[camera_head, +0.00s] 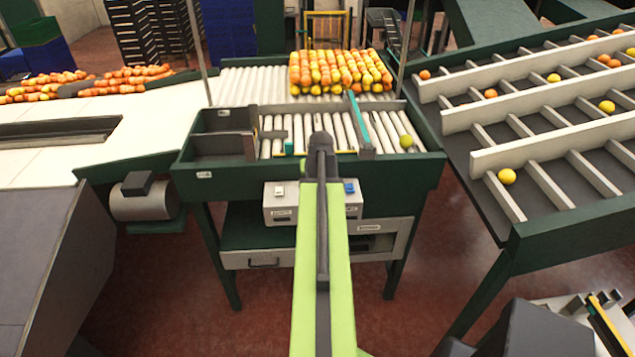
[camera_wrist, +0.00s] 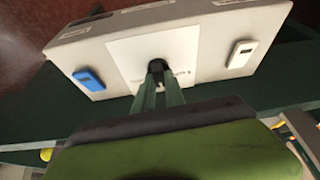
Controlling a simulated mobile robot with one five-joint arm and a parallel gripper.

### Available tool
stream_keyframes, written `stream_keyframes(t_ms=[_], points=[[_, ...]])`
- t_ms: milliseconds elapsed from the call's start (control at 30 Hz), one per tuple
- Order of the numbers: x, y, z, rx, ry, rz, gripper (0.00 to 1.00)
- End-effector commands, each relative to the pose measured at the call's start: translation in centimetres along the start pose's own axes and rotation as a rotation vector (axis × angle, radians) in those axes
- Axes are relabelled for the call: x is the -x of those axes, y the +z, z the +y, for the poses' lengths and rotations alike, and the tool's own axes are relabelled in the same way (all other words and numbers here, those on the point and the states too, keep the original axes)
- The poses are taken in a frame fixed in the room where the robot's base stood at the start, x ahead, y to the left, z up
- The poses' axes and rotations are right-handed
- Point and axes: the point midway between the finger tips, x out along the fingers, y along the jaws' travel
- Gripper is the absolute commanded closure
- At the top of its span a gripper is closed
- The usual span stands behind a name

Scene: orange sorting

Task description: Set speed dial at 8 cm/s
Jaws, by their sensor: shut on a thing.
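The grey control box (camera_head: 281,212) is on the front of the green sorting table, under its roller bed. It also shows upside down in the wrist view (camera_wrist: 215,30). The black speed dial (camera_wrist: 156,66) is in the middle of a pale panel on the box. My gripper (camera_wrist: 159,80) has its two green fingers shut on the dial. The dial's scale and pointer are mostly covered by the fingers, so its setting cannot be read. In the head view my arm hides the dial and the gripper.
A white switch (camera_head: 279,191) and a blue switch (camera_head: 349,188) flank the dial. A drawer (camera_head: 264,261) is below the box. Oranges and yellow fruit (camera_head: 340,72) lie on rollers behind. A sloped rack (camera_head: 540,150) with fruit stands to the right.

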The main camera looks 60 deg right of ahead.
Motion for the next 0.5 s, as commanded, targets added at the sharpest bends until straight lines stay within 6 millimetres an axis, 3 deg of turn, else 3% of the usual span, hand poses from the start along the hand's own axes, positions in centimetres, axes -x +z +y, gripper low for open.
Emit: stream_keyframes(t_ms=[500], points=[[-0.08,-0.03,-0.43,-0.449,0.184,-0.005,1.00]])
